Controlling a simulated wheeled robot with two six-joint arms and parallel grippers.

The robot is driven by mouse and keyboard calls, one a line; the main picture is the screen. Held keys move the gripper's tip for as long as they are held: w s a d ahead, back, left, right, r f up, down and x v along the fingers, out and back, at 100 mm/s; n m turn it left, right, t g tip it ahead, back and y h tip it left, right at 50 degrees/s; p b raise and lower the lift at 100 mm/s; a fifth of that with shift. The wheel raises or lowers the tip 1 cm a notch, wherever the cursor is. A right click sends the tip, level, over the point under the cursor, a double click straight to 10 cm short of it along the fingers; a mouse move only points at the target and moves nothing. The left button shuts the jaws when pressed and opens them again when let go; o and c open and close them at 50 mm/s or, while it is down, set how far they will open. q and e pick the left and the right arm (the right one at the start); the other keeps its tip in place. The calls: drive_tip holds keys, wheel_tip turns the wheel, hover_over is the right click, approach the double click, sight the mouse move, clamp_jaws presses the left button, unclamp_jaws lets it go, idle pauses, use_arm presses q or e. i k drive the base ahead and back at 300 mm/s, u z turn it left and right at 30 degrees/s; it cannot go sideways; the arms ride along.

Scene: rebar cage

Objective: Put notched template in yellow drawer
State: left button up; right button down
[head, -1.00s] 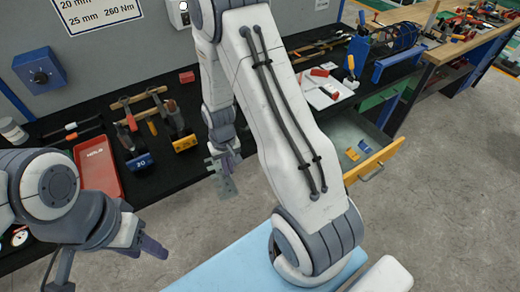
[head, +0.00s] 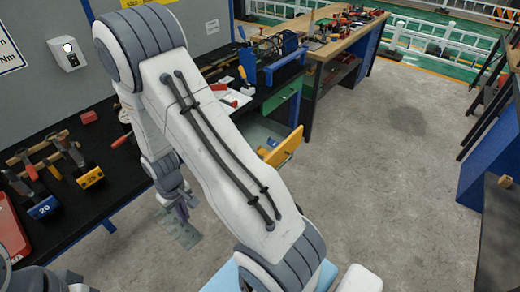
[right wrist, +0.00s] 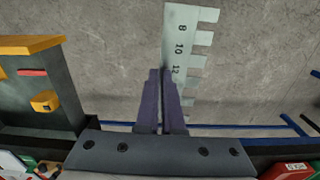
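The notched template (head: 182,232) is a flat pale grey plate with teeth along one edge. My right gripper (head: 179,210) is shut on one end of it and holds it over the floor in front of the bench. In the right wrist view the template (right wrist: 182,40), marked 8, 10 and 12, sticks out past the purple fingers (right wrist: 166,85). The yellow drawer (head: 287,150) stands open, right of the gripper and partly hidden by my right arm. In the right wrist view its yellow front (right wrist: 28,45) is at the left, apart from the template. My left gripper is out of view.
Inside the drawer lie a yellow item (right wrist: 45,102) and a red one (right wrist: 32,72). The black bench (head: 110,190) carries hammers, clamps and a red tray (head: 10,235). A wooden-topped bench (head: 335,45) stands behind. The grey floor (head: 390,170) on the right is clear.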

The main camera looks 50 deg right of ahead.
sight(252, 142)
drive_tip(key=z, duration=0.7)
drive_tip(key=i, duration=1.2)
